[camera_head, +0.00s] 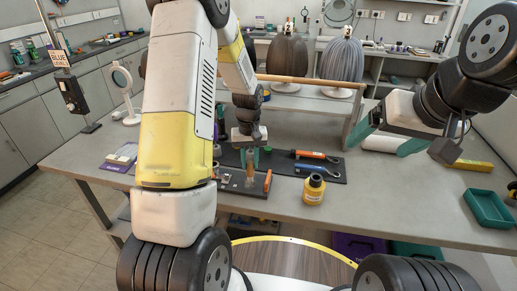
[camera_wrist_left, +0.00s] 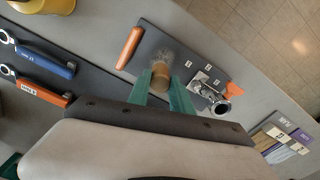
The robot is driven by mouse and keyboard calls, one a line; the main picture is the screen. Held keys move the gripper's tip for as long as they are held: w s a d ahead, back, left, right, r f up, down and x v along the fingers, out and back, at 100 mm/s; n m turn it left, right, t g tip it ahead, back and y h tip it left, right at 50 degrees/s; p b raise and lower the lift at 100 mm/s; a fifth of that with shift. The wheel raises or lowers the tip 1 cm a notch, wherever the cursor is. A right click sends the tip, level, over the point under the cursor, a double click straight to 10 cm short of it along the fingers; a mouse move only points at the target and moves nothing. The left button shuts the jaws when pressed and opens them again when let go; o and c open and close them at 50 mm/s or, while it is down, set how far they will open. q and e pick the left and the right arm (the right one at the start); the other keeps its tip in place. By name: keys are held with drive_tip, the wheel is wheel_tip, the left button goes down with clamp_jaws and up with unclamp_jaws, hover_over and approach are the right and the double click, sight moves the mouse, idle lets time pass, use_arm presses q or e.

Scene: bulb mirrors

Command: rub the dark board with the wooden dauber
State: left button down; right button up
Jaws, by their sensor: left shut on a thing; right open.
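The wooden dauber (camera_wrist_left: 160,77) is upright between the fingers of my left gripper (camera_wrist_left: 164,90), which is shut on it. In the head view the dauber (camera_head: 250,172) points down over the dark board. The dark board (camera_wrist_left: 188,62) lies on the bench with an orange handle (camera_wrist_left: 129,48) along one side. A greyish patch shows on the board at the dauber's lower end; whether they touch I cannot tell. My right gripper (camera_head: 400,138) is open and empty, above the bench at the right.
A metal fitting (camera_wrist_left: 208,88) sits on the board beside the dauber. Blue (camera_head: 315,168) and orange (camera_head: 314,155) tools lie on a dark mat to the right. A yellow bottle (camera_head: 314,189) stands in front of it. A green tray (camera_head: 487,209) is at the far right.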

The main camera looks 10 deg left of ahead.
use_arm(q)
drive_tip(key=shift+f, duration=0.25)
idle(0.5)
drive_tip(key=shift+w, duration=0.15)
drive_tip(key=shift+w+r, duration=0.1)
drive_tip(key=shift+w, duration=0.95)
drive_tip(key=shift+s, duration=0.15)
drive_tip(key=shift+s, duration=1.05)
drive_tip(key=shift+w, duration=0.15)
drive_tip(key=shift+w, duration=1.05)
